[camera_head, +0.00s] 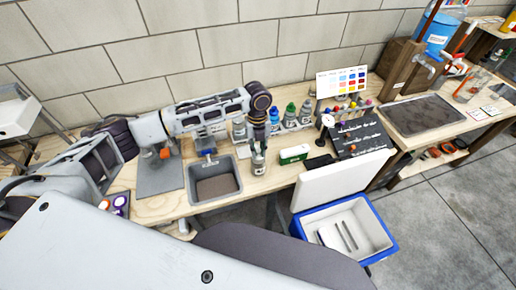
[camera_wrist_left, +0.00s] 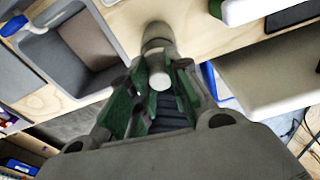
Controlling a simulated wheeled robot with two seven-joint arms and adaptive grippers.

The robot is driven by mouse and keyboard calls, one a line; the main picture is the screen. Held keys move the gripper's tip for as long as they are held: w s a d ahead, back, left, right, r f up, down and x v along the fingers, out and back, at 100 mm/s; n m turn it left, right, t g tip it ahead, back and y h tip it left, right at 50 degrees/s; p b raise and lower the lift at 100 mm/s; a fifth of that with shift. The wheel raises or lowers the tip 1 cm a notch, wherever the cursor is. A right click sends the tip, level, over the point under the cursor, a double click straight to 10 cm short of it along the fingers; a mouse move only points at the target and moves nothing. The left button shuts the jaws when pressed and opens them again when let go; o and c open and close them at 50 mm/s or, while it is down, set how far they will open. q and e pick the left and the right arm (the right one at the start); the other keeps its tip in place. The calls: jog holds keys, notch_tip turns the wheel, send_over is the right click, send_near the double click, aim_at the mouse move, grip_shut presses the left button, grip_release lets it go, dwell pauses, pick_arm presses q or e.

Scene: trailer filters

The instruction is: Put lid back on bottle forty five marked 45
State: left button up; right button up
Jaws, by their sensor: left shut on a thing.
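A small grey bottle (camera_head: 259,168) with a pale label stands upright on the wooden bench, just right of the sink. Its number is too small to read. My left gripper (camera_head: 259,148) points down right above it, with the fingers at the bottle's top. In the left wrist view, the green-padded fingers (camera_wrist_left: 156,80) are closed around a pale round lid-like top (camera_wrist_left: 160,79), in line with the grey bottle body (camera_wrist_left: 157,38) beyond it. I cannot tell whether the lid is seated on the neck or just above it. My right gripper is not in view.
A grey sink (camera_head: 226,184) lies left of the bottle. A white-and-green box (camera_head: 293,154) lies to the right. Bottles with blue (camera_head: 275,118) and green (camera_head: 290,110) caps stand behind. An open blue-and-white cooler (camera_head: 376,243) stands in front of the bench. A dark board (camera_head: 357,137) lies farther right.

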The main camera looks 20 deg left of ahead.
pick_arm(q)
jog(key=shift+p, duration=0.4)
dwell(0.3)
jog(key=o, duration=0.8)
jog(key=shift+c, duration=0.2)
jog(key=o, duration=0.5)
jog(key=shift+r+p, duration=1.25)
jog(key=shift+r, duration=2.2)
